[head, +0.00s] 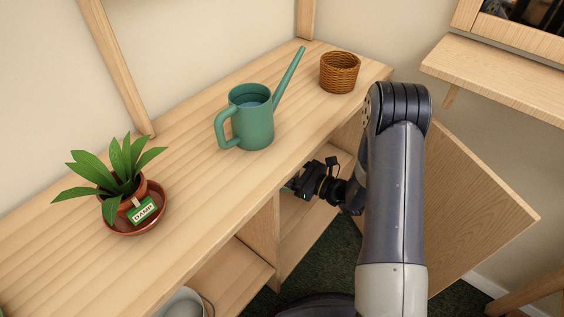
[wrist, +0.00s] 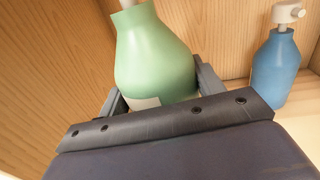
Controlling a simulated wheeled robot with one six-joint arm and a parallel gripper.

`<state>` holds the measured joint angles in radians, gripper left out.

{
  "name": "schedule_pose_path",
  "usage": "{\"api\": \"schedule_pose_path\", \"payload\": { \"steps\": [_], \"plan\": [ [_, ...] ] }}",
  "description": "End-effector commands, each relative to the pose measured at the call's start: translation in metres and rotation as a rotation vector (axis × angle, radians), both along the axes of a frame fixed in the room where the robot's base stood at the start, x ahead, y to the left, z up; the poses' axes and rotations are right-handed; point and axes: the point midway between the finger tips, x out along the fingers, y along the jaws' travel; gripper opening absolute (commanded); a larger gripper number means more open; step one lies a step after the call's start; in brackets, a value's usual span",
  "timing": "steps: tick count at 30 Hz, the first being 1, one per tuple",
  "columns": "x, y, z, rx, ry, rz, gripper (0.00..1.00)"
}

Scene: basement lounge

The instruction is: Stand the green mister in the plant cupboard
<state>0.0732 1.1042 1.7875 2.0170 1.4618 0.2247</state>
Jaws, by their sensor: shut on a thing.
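The green mister (wrist: 155,55) fills the middle of the wrist view, with a pale label low on its body and its top cut off by the frame. My gripper (wrist: 160,92) is shut on it, one finger on each side. In the head view my gripper (head: 297,186) reaches into the plant cupboard (head: 300,228) under the bench top, and the mister is mostly hidden there. The mister looks slightly tilted in the wrist view. Its base is hidden behind my gripper, so I cannot tell whether it touches the cupboard floor.
A blue spray bottle (wrist: 275,68) with a white head stands inside the cupboard to the right. The cupboard door (head: 478,205) hangs open right of my arm. On the bench top (head: 190,180) are a potted plant (head: 125,185), a green watering can (head: 252,122) and a wicker basket (head: 339,73).

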Motion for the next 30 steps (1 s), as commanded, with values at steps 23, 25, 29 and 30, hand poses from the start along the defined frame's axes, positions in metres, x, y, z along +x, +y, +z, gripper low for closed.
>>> {"api": "schedule_pose_path", "payload": {
  "steps": [23, 25, 29, 30],
  "plan": [
    [0.000, 0.000, -0.097, 0.001, 0.000, 0.000, 0.19],
    [0.000, 0.000, -0.100, 0.001, -0.002, 0.000, 0.19],
    [0.000, 0.000, -0.099, 0.002, -0.003, 0.000, 0.19],
    [0.000, 0.000, -0.099, 0.002, -0.002, 0.000, 0.19]
  ]
}}
